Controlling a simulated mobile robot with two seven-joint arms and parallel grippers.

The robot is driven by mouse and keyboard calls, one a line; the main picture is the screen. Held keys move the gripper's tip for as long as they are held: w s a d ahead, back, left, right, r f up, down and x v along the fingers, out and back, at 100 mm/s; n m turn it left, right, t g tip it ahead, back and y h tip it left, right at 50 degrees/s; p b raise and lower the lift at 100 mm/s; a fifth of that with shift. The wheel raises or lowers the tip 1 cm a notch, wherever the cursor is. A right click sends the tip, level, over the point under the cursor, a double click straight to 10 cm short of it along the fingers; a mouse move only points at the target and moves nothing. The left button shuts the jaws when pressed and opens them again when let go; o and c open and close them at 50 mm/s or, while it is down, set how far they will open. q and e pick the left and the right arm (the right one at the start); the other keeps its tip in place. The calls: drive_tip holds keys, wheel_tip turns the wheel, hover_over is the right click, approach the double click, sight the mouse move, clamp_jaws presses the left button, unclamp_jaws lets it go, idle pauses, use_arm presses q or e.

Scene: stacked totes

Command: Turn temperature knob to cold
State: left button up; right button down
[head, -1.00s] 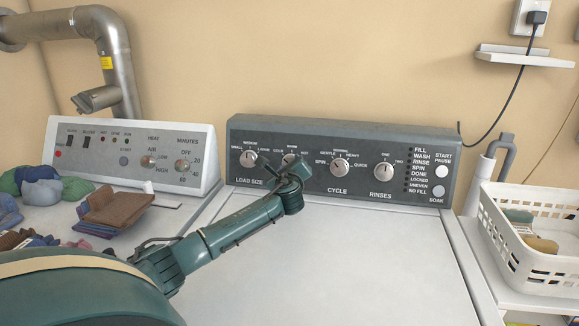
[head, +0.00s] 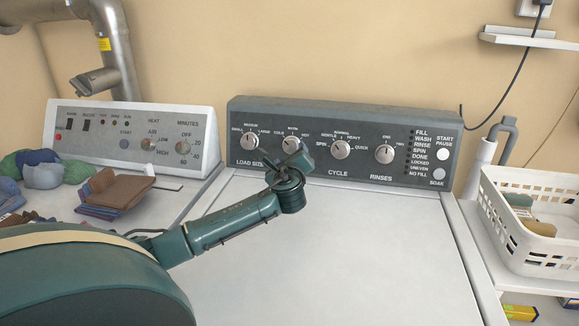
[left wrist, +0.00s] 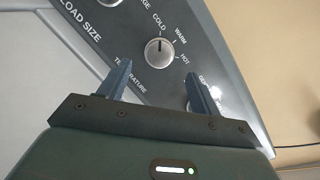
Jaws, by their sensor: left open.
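The temperature knob (head: 291,144) is a round silver knob on the washer's dark grey control panel, second from the left. COLD, WARM and HOT labels surround it. It also shows fully in the left wrist view (left wrist: 159,52), where its dark mark points up, roughly toward COLD; I cannot tell if it is exactly on that setting. My left gripper (head: 296,160) is just below and in front of the knob. In the left wrist view my left gripper (left wrist: 159,71) is open, with its fingers apart, empty, and short of the knob. My right gripper is out of view.
The load size knob (head: 250,141) is to the left; the cycle knob (head: 341,150) and rinses knob (head: 384,154) are to the right. The white washer lid (head: 350,245) is clear. Folded clothes (head: 115,192) lie on the dryer. A white basket (head: 535,240) stands at right.

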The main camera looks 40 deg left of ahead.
use_arm(q)
drive_tip(key=v, duration=0.6)
drive_tip(key=shift+s, duration=0.25)
drive_tip(key=shift+d, duration=0.2)
